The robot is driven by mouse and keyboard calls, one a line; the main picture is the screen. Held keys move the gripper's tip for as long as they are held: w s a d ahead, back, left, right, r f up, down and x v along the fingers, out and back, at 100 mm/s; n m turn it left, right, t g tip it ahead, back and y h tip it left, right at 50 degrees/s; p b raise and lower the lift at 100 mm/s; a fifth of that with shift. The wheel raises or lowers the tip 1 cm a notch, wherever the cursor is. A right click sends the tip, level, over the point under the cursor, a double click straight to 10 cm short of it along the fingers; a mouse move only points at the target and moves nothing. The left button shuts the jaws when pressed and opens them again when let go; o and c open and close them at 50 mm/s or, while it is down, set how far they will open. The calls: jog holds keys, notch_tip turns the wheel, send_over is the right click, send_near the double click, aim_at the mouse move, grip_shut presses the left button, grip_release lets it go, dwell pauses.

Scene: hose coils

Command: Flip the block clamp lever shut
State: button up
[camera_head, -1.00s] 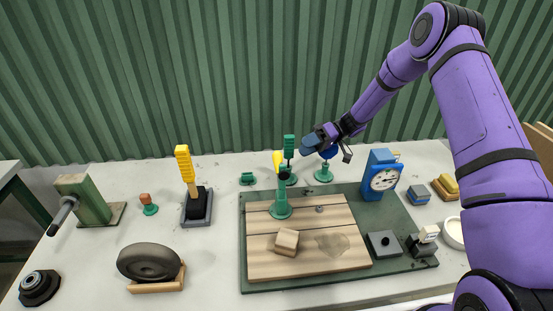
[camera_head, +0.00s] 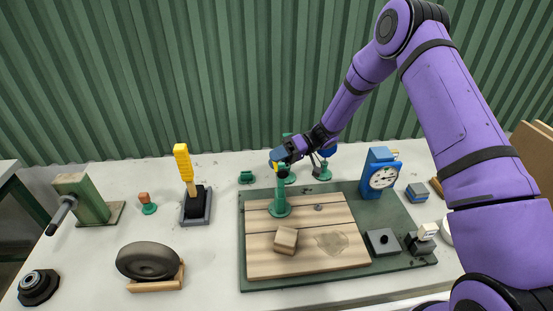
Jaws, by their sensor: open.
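A green clamp post (camera_head: 281,201) stands upright on the wooden board, with a round foot. A small yellow part (camera_head: 278,167), apparently its lever, shows at its top and is mostly hidden by my gripper. My gripper (camera_head: 279,157) is open at the top of the post, pointing left and down. I cannot tell whether it touches the lever. A tan wooden block (camera_head: 286,240) lies on the board in front of the post. Another green stand (camera_head: 290,180) is behind the post, partly covered by my gripper.
The wooden board (camera_head: 262,262) lies on a green mat (camera_head: 393,210). A blue gauge (camera_head: 381,175) stands to the right. A yellow-handled tool (camera_head: 184,167) stands upright at left. A dark wheel (camera_head: 149,261) rests front left. The table between them is clear.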

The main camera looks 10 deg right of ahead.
grip_shut()
jog(key=shift+r, duration=0.1)
jog(key=shift+s+r+n+t+h, duration=0.3)
jog(key=shift+s+r+n+t, duration=0.45)
jog(key=shift+r+n, duration=0.35)
jog(key=shift+s+r+n+t+h, duration=0.15)
jog(key=shift+s+r+n+t, duration=0.3)
jog(key=shift+s+n, duration=0.35)
jog(key=shift+s+r+n+t+h, duration=0.15)
jog(key=shift+s+r+n+t, duration=0.2)
jog(key=shift+s+n, duration=0.4)
jog(key=shift+w, duration=0.1)
